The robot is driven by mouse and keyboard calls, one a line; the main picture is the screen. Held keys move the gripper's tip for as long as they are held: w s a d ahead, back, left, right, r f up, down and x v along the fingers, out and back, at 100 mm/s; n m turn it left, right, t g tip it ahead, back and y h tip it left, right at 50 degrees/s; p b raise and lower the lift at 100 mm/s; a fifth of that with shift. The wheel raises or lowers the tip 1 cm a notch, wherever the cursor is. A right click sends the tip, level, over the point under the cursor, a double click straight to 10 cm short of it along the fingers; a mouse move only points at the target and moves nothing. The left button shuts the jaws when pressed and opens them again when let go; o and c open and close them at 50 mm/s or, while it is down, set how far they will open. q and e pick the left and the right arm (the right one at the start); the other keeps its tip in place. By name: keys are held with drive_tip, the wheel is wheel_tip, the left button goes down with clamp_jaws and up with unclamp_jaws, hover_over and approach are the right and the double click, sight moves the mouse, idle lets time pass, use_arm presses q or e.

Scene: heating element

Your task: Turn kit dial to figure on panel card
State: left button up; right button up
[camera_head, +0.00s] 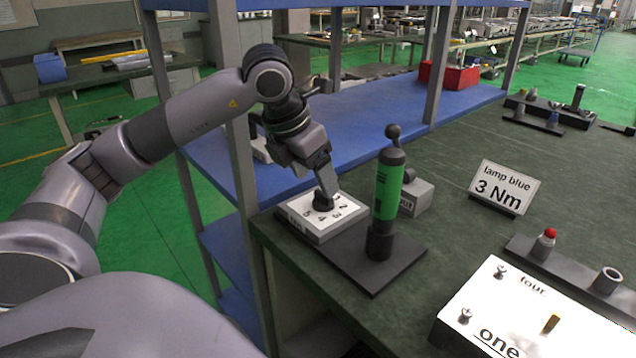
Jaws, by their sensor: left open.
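The panel card (503,186) stands upright on the dark green bench and reads "lamp blue 3 Nm". The kit's dial box (322,228) has a white top with figures around a dark dial (323,203). My left gripper (322,195) points down at the dial from above, its fingertips at the knob. It is open; whether the fingers touch the knob cannot be told. The gripper hides part of the dial, and I cannot see where its pointer stands. My right gripper is not in view.
A green and black driver (388,190) stands upright on the same dark base plate, just right of the dial box. A small grey box (416,197) is behind it. A rack holds a red-tipped piece (550,234).

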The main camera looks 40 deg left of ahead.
use_arm(q)
drive_tip(key=v, duration=0.3)
drive_tip(key=shift+r, duration=0.15)
idle(0.5)
